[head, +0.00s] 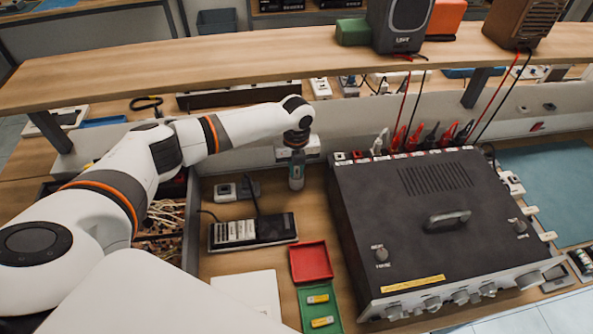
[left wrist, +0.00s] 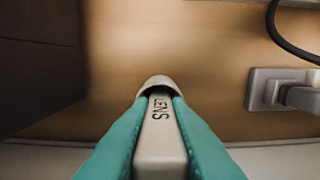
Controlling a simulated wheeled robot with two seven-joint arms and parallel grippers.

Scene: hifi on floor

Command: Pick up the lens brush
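The lens brush (left wrist: 158,140) is pale grey, with dark letters reading "LENS" on its side. In the left wrist view it lies between the two teal fingers of my left gripper (left wrist: 162,100), which press against both its sides. Its rounded end shows past the fingertips. In the head view my left gripper (head: 296,160) points down between the shelf and the black power strip, left of the large black instrument. The brush is small and partly covered there, and I cannot tell if it touches the table. My right gripper is not in view.
The large black instrument (head: 440,215) stands close on the right. The wooden shelf (head: 250,68) runs behind and above. A grey plug block (left wrist: 285,90) lies right of the brush.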

